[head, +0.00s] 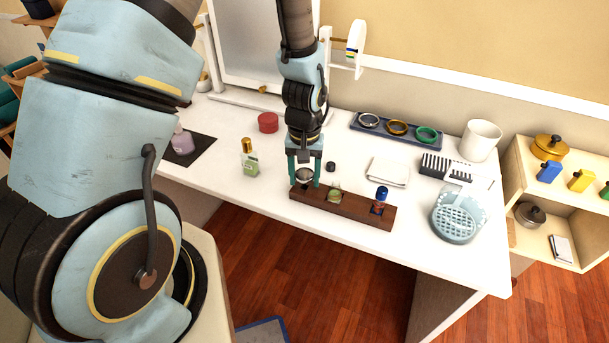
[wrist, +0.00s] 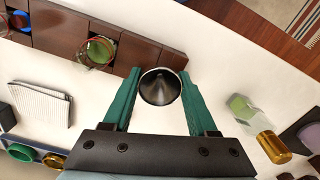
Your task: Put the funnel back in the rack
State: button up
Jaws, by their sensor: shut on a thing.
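A small dark metal funnel (head: 304,175) is held between the green fingers of my gripper (head: 304,172). In the wrist view the funnel (wrist: 160,87) shows as a round shiny rim with a dark cone, between the fingertips (wrist: 160,92). The dark brown rack (head: 357,208) lies on the white table below. My gripper is at the rack's left end in the head view. In the wrist view the funnel overlaps the near edge of the rack (wrist: 140,50) close to its end. Whether the funnel touches the rack, I cannot tell.
The rack holds a greenish glass (head: 335,191) in the middle and a blue-topped bottle (head: 381,194) at its right. A gold-capped bottle (head: 249,160) stands to the left. A black cap (head: 330,166) and a folded cloth (head: 388,171) lie behind the rack.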

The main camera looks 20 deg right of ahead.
aim_at(305, 174)
jog(key=shift+f, duration=0.45)
jog(key=o, duration=1.5)
jog(key=shift+c, duration=0.2)
notch_tip(305, 174, up, 11)
jog(key=shift+f+b, duration=0.1)
jog(key=shift+b, duration=1.05)
jog(key=a+r+n, duration=0.2)
jog(key=a+r, duration=0.1)
jog(key=a, duration=0.9)
jog(key=w+a+r+n+t, duration=0.1)
jog(key=a+r+n, duration=0.1)
jog(key=a, duration=1.1)
jog(key=shift+a+r+t, duration=0.15)
jog(key=shift+r+t, duration=0.15)
jog(key=shift+r, duration=0.55)
